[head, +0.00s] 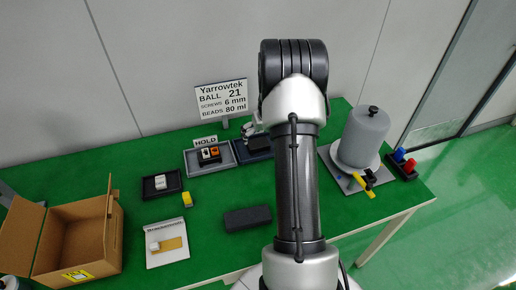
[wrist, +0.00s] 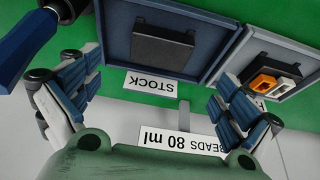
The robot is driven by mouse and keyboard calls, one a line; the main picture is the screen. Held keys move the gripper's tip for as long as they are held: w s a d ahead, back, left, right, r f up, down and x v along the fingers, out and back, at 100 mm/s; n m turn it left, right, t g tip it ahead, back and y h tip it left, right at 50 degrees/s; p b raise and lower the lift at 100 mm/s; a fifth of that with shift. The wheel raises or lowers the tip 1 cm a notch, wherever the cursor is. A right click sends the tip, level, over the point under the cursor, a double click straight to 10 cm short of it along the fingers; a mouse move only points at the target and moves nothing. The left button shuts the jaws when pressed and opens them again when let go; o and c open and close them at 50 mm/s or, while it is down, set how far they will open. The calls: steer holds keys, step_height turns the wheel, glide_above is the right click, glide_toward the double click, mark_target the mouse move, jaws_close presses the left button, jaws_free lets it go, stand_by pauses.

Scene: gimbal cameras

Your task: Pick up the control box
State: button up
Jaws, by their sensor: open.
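No label marks a control box. One candidate is a plain dark box (wrist: 162,47) in the blue-grey tray (wrist: 118,25) by the STOCK sign (wrist: 150,84). Another is a black piece with orange and white parts (wrist: 262,86) in the grey HOLD tray (wrist: 293,52), which also shows in the head view (head: 209,155). My gripper (wrist: 155,78) is open and empty, its fingers spread either side of the STOCK sign, near the plain dark box and apart from it. In the head view my arm hides most of the gripper and part of the STOCK tray (head: 241,153).
An open cardboard box (head: 85,240) stands at the left. A dark tray with a white piece (head: 161,182), a yellow block (head: 187,199) and a black block (head: 247,218) lie on the green table. A grey cylinder (head: 362,138) stands right of my arm. A sign (head: 221,97) rises behind.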

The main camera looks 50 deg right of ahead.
mark_target(258, 143)
steer(key=b+x, duration=0.2)
steer(key=x, duration=0.6)
steer(key=shift+w+b, duration=0.1)
steer(key=shift+b, duration=0.2)
steer(key=shift+c, duration=0.5)
steer(key=c, duration=1.1)
steer(key=shift+c, duration=0.2)
